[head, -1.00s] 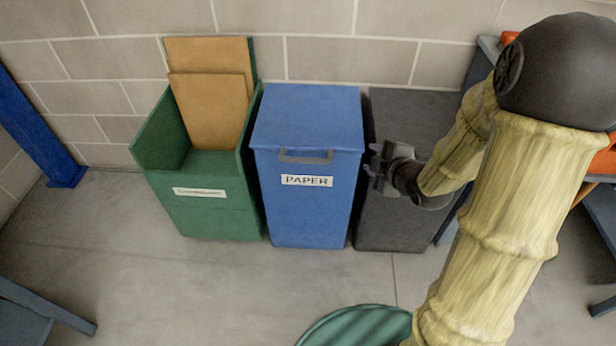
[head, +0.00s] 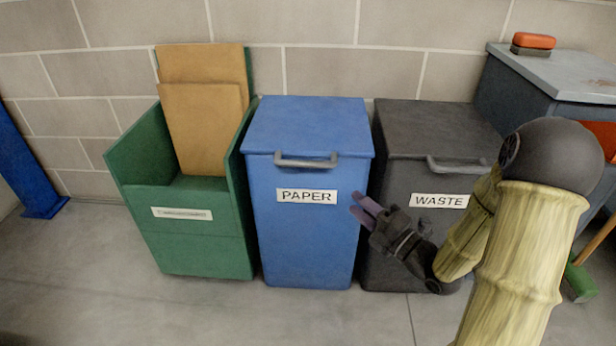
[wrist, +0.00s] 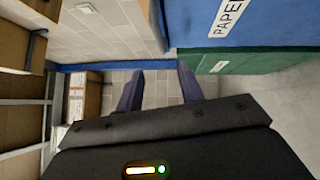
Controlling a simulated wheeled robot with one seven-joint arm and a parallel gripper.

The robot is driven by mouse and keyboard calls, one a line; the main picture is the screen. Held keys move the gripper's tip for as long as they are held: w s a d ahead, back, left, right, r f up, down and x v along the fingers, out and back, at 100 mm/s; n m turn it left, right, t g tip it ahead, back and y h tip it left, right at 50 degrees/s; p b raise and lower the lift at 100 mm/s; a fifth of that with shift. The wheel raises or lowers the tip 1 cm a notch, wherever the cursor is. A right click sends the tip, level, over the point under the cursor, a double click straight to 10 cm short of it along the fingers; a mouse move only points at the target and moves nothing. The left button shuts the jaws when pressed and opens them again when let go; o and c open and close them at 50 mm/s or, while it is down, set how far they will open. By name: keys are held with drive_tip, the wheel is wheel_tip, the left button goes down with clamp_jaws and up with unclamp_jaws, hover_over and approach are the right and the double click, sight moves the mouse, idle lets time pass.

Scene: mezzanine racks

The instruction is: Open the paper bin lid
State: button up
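The blue paper bin (head: 305,245) stands in the middle of the head view with a white PAPER label. Its lid (head: 307,124) is shut, with a grey bar handle (head: 306,162) at its front edge. My gripper (head: 361,204) is in front of the bin's right edge, lower than the handle and apart from it. In the wrist view, its two purple fingers (wrist: 158,90) are spread with nothing between them. The wrist view also shows the paper bin's blue side (wrist: 265,25) at upper right; the handle is not clearly visible there.
A green cardboard bin (head: 205,245) holding brown boards (head: 205,125) stands left of the paper bin. A dark grey waste bin (head: 440,125) with a shut lid stands right. A grey workbench (head: 555,75) is at far right. The floor in front is clear.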

sight(308, 164)
drive_tip(key=shift+w+r, duration=0.1)
drive_tip(key=b+x, duration=0.3)
drive_tip(key=x, duration=1.4)
drive_tip(key=shift+w+a+b, duration=0.1)
drive_tip(key=shift+b, duration=0.3)
clamp_jaws()
